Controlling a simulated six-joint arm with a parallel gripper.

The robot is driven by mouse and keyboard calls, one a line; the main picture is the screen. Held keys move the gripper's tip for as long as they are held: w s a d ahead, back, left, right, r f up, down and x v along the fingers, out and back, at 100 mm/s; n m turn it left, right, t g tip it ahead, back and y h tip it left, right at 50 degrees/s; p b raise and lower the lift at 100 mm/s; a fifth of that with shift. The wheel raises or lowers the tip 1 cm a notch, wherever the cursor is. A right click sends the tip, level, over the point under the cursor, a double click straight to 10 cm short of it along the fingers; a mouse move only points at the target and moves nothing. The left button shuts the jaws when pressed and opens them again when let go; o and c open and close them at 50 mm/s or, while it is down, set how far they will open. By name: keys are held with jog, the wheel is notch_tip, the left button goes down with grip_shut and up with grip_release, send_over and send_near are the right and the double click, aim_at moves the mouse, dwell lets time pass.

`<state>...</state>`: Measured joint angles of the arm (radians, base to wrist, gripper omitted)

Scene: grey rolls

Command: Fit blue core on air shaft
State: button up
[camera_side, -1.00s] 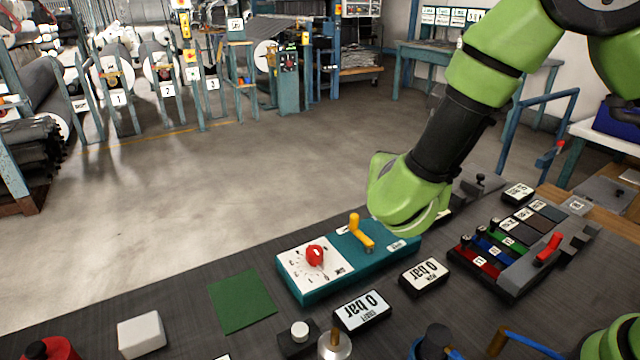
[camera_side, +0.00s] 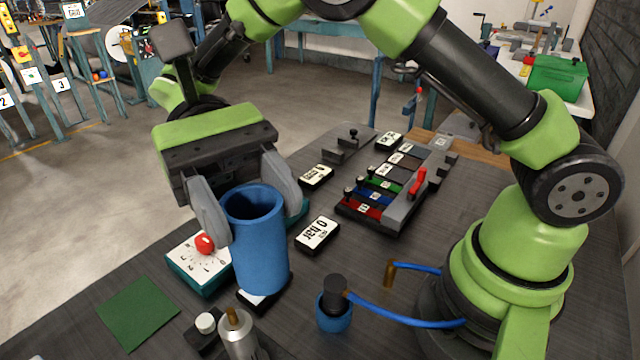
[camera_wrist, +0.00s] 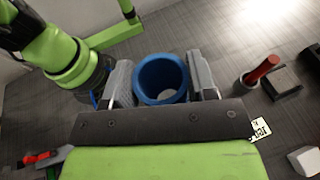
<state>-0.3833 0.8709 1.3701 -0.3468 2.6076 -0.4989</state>
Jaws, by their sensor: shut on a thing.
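The blue core (camera_side: 260,245) is a thick hollow tube, roughly upright with its open end up. My gripper (camera_side: 240,210) is shut on its upper part, one finger on either side. In the wrist view the core (camera_wrist: 160,80) shows its round mouth between the fingers (camera_wrist: 162,84). The air shaft seems to be the silver cylinder with a brass tip (camera_side: 238,335) at the bottom edge, partly cut off. In the side view the core is behind and right of the shaft and apart from it. Whether the core's lower end touches anything is unclear.
A teal panel with a red knob (camera_side: 204,243) is partly hidden behind the core. A black box with a white cap (camera_side: 205,325) stands beside the shaft. A black fitting with a blue hose (camera_side: 335,303) stands to the right. A green mat (camera_side: 138,312) lies left.

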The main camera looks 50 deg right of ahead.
jog(key=a+r+m+y, duration=0.1)
jog(key=a+r, duration=0.1)
jog(key=w+a+r+m+t+y, duration=0.1)
jog(key=shift+w+a+r+m+y, duration=0.2)
jog(key=shift+a+r+m+y, duration=0.1)
jog(key=shift+a+r, duration=0.1)
jog(key=shift+w+d, duration=0.1)
send_over(237, 329)
jog(key=w, duration=0.1)
jog(key=shift+d+f, duration=0.15)
jog(key=shift+f, duration=1.3)
jog(key=shift+d+f, duration=0.1)
jog(key=shift+f, duration=1.35)
jog(key=shift+f, duration=0.1)
jog(key=shift+f, duration=7)
jog(key=o, duration=1)
